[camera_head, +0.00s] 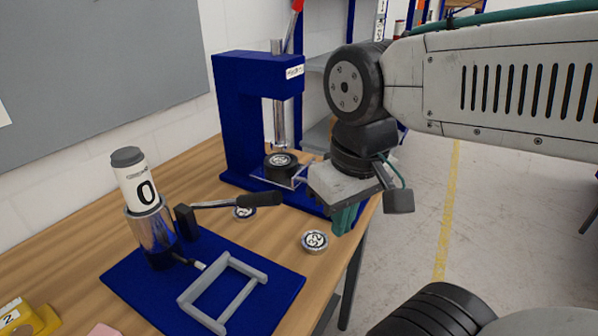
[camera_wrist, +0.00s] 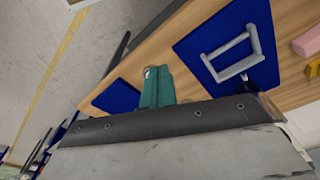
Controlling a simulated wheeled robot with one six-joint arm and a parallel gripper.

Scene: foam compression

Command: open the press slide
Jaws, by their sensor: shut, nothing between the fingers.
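The blue press (camera_head: 238,120) stands at the back of the wooden table. Under its vertical metal ram sits a black round block with a pale labelled top (camera_head: 281,161). A metal slide plate (camera_head: 292,180) shows at the block's front right, partly hidden by my wrist. How far the slide is out is hard to tell. My gripper (camera_head: 345,218) is to the right and in front of the press, above the table's right edge, apart from the slide. Its green fingers point down, shut and empty; they also show in the wrist view (camera_wrist: 157,90).
A blue plate (camera_head: 270,276) holds a grey frame (camera_head: 250,270) and a metal cup (camera_head: 152,232) with a white canister.

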